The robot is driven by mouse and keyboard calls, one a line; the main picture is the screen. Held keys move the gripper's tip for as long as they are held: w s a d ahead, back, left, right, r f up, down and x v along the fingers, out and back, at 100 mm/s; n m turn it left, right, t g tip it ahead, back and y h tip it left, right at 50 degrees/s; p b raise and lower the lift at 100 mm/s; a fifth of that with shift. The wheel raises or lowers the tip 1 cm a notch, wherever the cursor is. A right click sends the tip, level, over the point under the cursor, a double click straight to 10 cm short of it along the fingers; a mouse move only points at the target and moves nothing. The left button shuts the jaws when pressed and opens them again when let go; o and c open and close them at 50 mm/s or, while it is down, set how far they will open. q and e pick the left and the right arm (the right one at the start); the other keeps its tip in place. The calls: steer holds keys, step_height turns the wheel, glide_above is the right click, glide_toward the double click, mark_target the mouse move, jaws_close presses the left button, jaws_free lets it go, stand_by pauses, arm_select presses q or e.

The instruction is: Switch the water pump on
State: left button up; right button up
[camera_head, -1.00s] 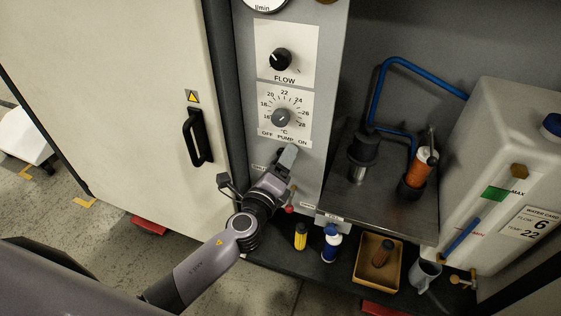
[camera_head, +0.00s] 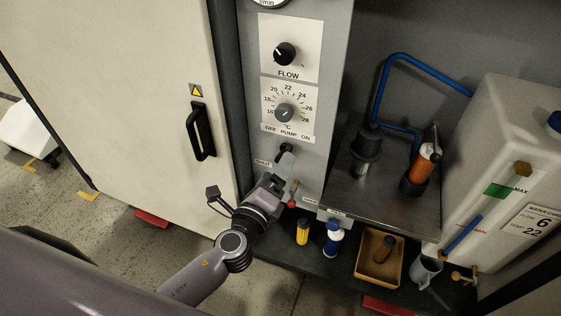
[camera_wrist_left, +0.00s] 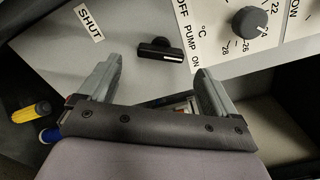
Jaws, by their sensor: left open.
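The black pump switch (camera_head: 285,148) sits on the grey panel under the "OFF PUMP ON" label (camera_head: 288,133). In the left wrist view the switch (camera_wrist_left: 160,49) is a black bar handle with a small pale mark at its end nearest the label. That end points roughly between PUMP and ON; I cannot tell the exact setting. My left gripper (camera_head: 284,162) is just below the switch in the head view. In the left wrist view its open fingers (camera_wrist_left: 155,66) stand either side of the switch's line, empty, with no visible contact. My right gripper is out of view.
The temperature dial (camera_head: 285,113) and flow knob (camera_head: 285,54) are above the switch. A red-tipped lever (camera_head: 292,199) is close by my gripper. A cabinet door with a black handle (camera_head: 201,132) is left. Bottles, a tan tray (camera_head: 361,267) and a metal shelf (camera_head: 400,209) are right.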

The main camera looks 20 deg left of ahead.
arm_select(q)
steer(key=shift+s, duration=1)
steer(key=s+a+f+n+g+h, duration=0.15)
steer(key=s+f+n+g, duration=0.35)
steer(key=s+n, duration=0.5)
steer(key=s+a+f+n+g, duration=0.25)
steer(key=s+f+n, duration=0.5)
steer(key=n, duration=0.55)
step_height(320, 180, up, 14)
steer(key=p, duration=1.6)
steer(key=shift+s+a+p, duration=0.3)
steer(key=shift+a+p, duration=0.05)
steer(key=shift+y, duration=0.25)
